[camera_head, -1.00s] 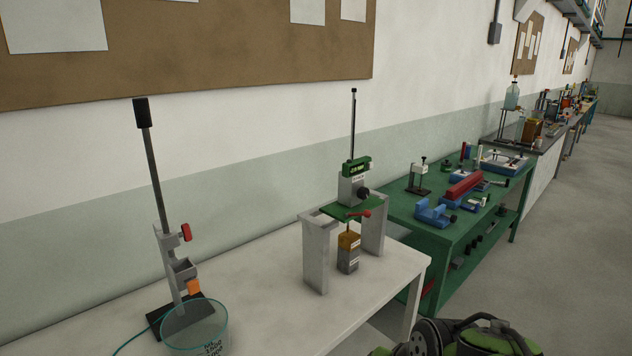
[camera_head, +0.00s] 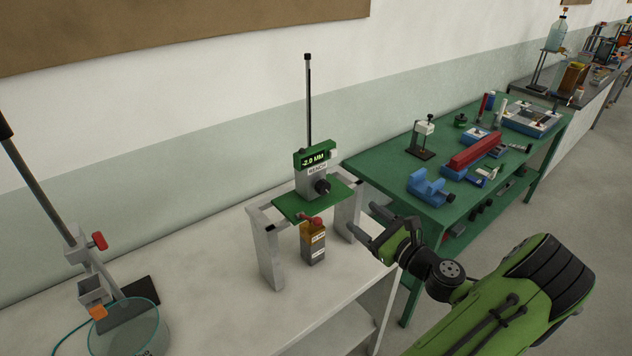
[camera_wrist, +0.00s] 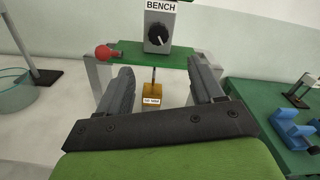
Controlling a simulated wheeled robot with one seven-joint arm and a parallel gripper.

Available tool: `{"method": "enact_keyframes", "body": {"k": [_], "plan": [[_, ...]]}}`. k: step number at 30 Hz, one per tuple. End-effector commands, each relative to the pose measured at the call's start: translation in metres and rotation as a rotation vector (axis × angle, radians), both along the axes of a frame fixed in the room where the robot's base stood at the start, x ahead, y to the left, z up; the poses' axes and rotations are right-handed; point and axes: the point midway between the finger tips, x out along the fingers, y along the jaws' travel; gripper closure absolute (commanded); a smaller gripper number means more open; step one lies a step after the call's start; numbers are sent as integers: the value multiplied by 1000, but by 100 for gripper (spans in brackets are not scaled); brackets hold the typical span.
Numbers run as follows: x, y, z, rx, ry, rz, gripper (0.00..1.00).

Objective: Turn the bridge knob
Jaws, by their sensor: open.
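The bridge knob is a black round knob (camera_head: 322,186) on the front of a grey box marked BENCH (camera_head: 313,177). The box stands on a green plate (camera_head: 292,206) across a grey bridge stand, under a green display reading -2.0 MM (camera_head: 316,157). In the wrist view the knob (camera_wrist: 158,37) is ahead, above and between my fingers, with a pale pointer line on it. My gripper (camera_head: 362,222) is open and empty, in front and to the right of the stand, apart from the knob. In the wrist view its two fingers (camera_wrist: 163,85) are spread wide.
A red-knobbed lever (camera_head: 312,221) sticks out at the plate's front edge. An orange-topped block (camera_head: 313,240) hangs below. A stand with a glass bowl (camera_head: 125,325) is at left. The green bench (camera_head: 385,160) with a blue vise (camera_head: 428,185) is at right.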

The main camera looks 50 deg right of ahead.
Motion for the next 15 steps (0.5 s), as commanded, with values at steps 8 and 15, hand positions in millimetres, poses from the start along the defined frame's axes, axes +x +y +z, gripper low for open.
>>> {"method": "enact_keyframes", "body": {"k": [8,15], "plan": [[70,-13,1,-4,1,8,33],[123,-25,1,-3,3,7,33]]}}
